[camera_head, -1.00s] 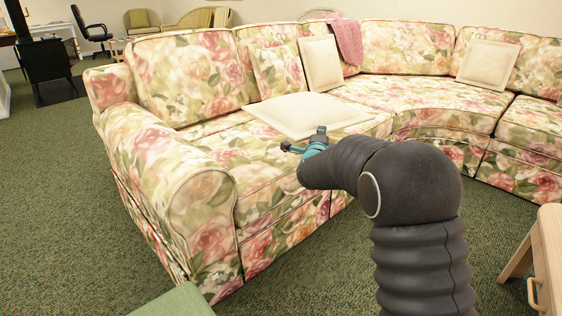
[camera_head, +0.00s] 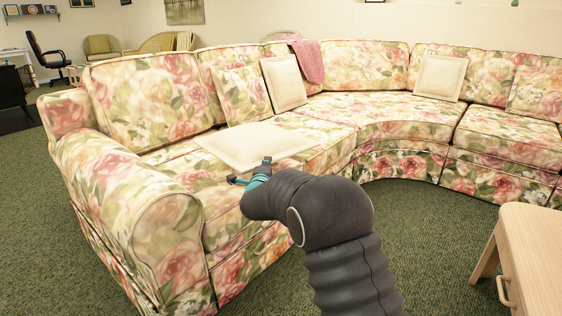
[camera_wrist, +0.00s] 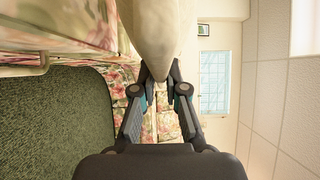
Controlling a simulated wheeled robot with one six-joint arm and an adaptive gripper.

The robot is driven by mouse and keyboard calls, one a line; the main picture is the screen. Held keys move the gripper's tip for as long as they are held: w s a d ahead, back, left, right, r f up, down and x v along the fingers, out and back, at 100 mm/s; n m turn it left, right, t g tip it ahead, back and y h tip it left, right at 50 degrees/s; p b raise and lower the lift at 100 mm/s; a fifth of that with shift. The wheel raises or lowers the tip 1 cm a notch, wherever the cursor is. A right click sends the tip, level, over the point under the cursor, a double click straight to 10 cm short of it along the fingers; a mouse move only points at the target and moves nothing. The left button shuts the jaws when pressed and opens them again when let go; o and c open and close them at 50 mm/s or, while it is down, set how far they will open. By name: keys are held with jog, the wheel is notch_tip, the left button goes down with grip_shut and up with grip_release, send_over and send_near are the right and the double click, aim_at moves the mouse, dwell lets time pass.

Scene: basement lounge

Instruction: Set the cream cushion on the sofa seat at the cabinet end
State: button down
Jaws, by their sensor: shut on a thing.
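My gripper (camera_head: 256,172) is shut on the near edge of a flat cream cushion (camera_head: 252,146) in the head view. The cushion lies level above the left part of the floral sofa seat (camera_head: 188,165); I cannot tell whether it touches the seat. In the wrist view the cushion (camera_wrist: 156,28) shows edge-on between the fingertips of my gripper (camera_wrist: 158,78). Two other cream cushions stand against the sofa back, one near the left inner corner (camera_head: 284,82) and one farther right (camera_head: 440,77).
A pale wooden piece with a handle (camera_head: 530,250) stands at the lower right. The sofa's left armrest (camera_head: 130,200) rises left of my arm. A pink throw (camera_head: 308,60) hangs over the sofa back. Green carpet (camera_head: 430,240) is clear in front of the sofa.

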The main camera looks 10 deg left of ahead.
jog(key=a+f+b, duration=0.1)
jog(key=a+f, duration=0.4)
jog(key=f, duration=0.1)
jog(key=shift+w+a+f, duration=0.15)
jog(key=shift+w+f, duration=0.1)
jog(key=shift+f, duration=0.15)
jog(key=c, duration=1.2)
grip_release()
jog(key=shift+p, duration=0.3)
